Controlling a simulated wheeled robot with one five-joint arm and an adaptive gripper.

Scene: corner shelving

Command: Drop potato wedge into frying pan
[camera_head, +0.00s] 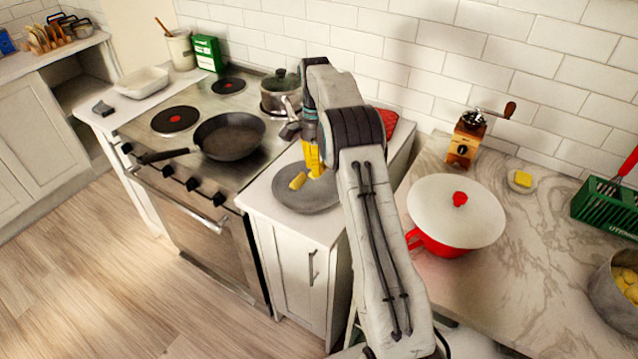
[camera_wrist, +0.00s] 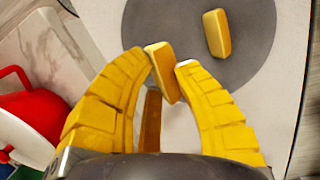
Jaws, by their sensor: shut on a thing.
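My gripper (camera_wrist: 166,75) has yellow fingers and is shut on a yellow potato wedge (camera_wrist: 160,68) in the wrist view. Another potato wedge (camera_wrist: 216,33) lies on the round grey plate (camera_wrist: 262,70). In the head view my gripper (camera_head: 315,172) is at the plate (camera_head: 310,202), and the loose wedge (camera_head: 298,181) shows to its left. The held wedge is hard to tell from the fingers there. I cannot tell whether it touches the plate. The dark frying pan (camera_head: 230,137) sits on the stove to the left, its handle pointing left; it looks empty.
A lidded pot (camera_head: 281,95) stands behind the pan on the stove (camera_head: 190,105). A red pot with a white lid (camera_head: 455,212) stands on the right counter, near a coffee grinder (camera_head: 466,138). A green rack (camera_head: 606,200) and a pot of yellow pieces (camera_head: 620,285) are far right.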

